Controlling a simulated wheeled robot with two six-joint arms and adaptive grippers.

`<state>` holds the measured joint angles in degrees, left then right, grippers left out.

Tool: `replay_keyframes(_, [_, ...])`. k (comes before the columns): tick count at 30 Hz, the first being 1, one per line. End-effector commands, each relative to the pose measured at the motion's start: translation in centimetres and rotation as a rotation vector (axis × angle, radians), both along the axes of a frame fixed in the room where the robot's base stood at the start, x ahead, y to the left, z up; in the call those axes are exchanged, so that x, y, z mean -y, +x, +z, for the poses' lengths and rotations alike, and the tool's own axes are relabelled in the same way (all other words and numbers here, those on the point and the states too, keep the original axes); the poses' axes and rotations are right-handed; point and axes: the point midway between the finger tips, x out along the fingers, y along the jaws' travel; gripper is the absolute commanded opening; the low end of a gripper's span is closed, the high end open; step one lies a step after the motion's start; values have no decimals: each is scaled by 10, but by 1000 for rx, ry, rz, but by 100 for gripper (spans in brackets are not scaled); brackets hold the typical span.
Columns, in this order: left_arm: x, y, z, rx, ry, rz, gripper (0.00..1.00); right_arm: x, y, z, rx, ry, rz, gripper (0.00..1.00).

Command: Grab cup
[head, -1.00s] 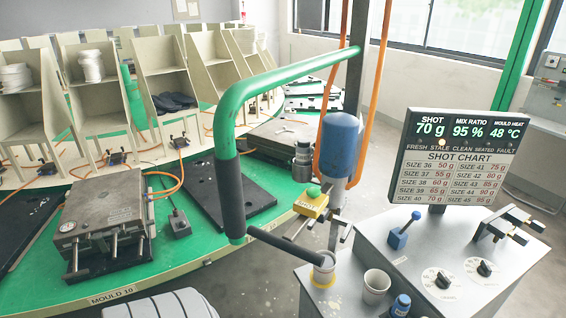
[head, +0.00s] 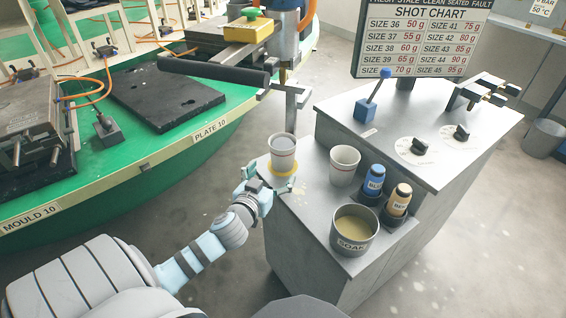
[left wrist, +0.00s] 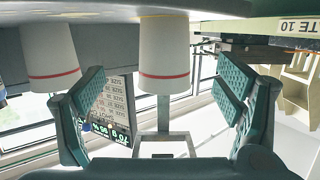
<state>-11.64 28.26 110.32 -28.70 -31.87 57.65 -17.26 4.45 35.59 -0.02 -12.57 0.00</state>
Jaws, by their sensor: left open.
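A white cup (head: 283,153) stands upright on a yellow ring (head: 283,170) at the near left corner of the grey cabinet, under the dispenser. My left gripper (head: 258,182) is open and empty, just left of the cup on the ring. My right gripper is not in view.
A blue bottle (head: 372,181), a tan bottle (head: 398,199) and a SOAK pot (head: 354,230) stand on the cabinet's (head: 310,225) lower shelf. A black-gripped handle bar (head: 215,72) hangs left of the dispenser. The green carousel (head: 215,140) lies left.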

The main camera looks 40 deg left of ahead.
Motion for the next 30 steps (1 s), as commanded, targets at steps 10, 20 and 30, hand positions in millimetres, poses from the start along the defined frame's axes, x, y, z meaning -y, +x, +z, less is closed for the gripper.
replay_keyframes(10, [-20,59,-12,-1,-1,-1,85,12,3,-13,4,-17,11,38])
replay_keyframes(20, [-36,96,-18,-3,-1,-3,85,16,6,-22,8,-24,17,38])
replay_keyframes(30, [-36,95,-18,-3,-2,-4,48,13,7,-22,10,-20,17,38])
